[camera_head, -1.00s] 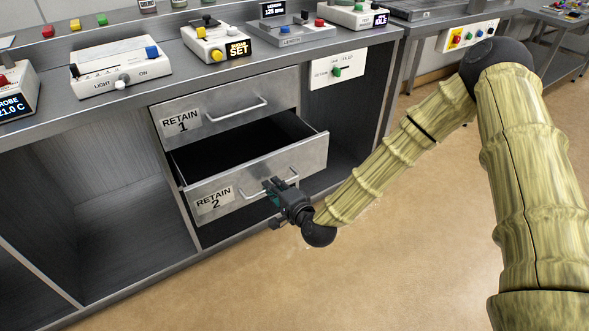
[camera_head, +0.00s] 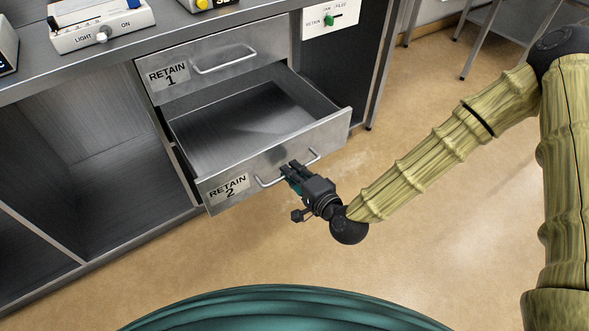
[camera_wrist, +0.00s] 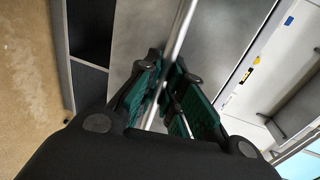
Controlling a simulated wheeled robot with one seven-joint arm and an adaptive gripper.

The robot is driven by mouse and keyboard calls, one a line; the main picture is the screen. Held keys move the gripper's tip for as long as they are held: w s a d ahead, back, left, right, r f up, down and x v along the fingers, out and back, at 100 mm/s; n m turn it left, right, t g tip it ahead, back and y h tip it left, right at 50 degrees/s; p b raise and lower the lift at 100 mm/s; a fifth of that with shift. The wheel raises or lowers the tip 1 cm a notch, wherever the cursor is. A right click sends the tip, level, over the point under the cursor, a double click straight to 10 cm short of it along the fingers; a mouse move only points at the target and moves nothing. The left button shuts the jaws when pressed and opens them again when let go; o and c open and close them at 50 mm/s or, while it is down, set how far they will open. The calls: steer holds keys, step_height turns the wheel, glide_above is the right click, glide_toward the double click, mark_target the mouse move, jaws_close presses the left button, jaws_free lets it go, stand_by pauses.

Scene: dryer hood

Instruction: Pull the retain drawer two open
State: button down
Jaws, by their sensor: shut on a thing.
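The retain drawer two (camera_head: 322,136) is a grey metal drawer labelled "RETAIN 2", pulled well out of the cabinet in the head view. Its inside shows and looks empty. Its bar handle (camera_head: 268,182) runs across the front. My gripper (camera_head: 290,172) is shut on the handle, near its middle. In the wrist view the green-padded fingers of my gripper (camera_wrist: 165,88) close around the bright handle bar (camera_wrist: 181,32), with the drawer front behind it. The finger pads hide part of the bar.
The shut drawer labelled "RETAIN 1" (camera_head: 215,58) is directly above. An open cabinet bay (camera_head: 95,150) lies to the left. A control panel with a green knob (camera_head: 329,20) is at upper right. The floor (camera_head: 420,220) in front is clear.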

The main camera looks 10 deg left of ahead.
steer(key=c, duration=1.5)
jaws_free()
steer(key=v, duration=1.2)
